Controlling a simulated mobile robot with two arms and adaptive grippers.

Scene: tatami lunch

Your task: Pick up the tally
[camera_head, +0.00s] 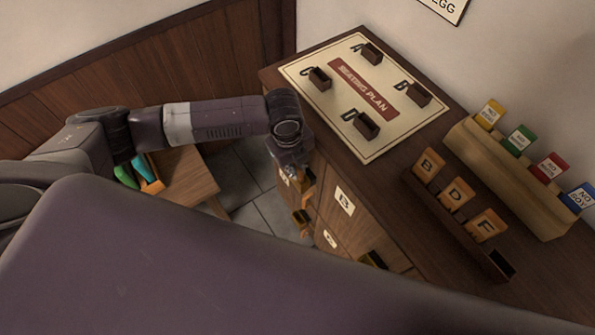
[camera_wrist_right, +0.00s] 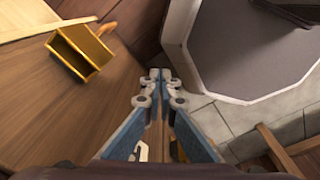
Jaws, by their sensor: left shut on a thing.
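My left gripper (camera_head: 299,172) points down in front of the lettered cabinet face, and its tips are partly hidden. It is shut on a small orange-brown piece (camera_head: 309,180), which looks like a wooden tally; any letter on it cannot be read. Other wooden tallies marked B (camera_head: 429,165), D (camera_head: 458,194) and F (camera_head: 486,225) stand in a dark rack (camera_head: 447,218) on the cabinet top. My right gripper (camera_wrist_right: 160,76) appears in the right wrist view with its fingertips close together and nothing visible between them.
Small brass pockets (camera_head: 302,219) jut from the cabinet front by the B card (camera_head: 345,200); one open pocket (camera_wrist_right: 80,52) shows in the right wrist view. The seating plan board (camera_head: 420,118) and a light block (camera_head: 505,177) with coloured cards occupy the top. Tiled floor (camera_head: 245,180) lies left.

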